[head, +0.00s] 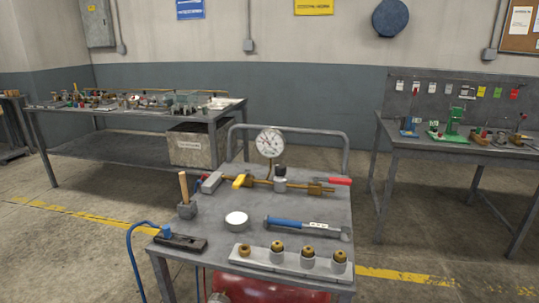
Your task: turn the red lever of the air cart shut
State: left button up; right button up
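The air cart (333,214) stands in front of me, with a grey top and a tube handle at its back. A brass pipe (262,186) runs across its far part. The red lever (337,181) sits at the pipe's right end, on a brass valve body (315,188). It points right, roughly in line with the pipe. A yellow lever (241,180) sits at the pipe's left part. A round white-faced gauge (270,142) stands above the pipe; its reading is too small to tell. Neither of my grippers is in view.
On the cart are a blue-handled tool (290,223), a white round lid (236,219), a wooden-handled tool (184,188), a black tool (180,242) and a grey rack (262,258) with brass fittings. Benches stand left (90,146) and right (433,145). A red tank (270,286) is below.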

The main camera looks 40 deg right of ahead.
aim_at(335, 181)
jog(key=z, duration=1.7)
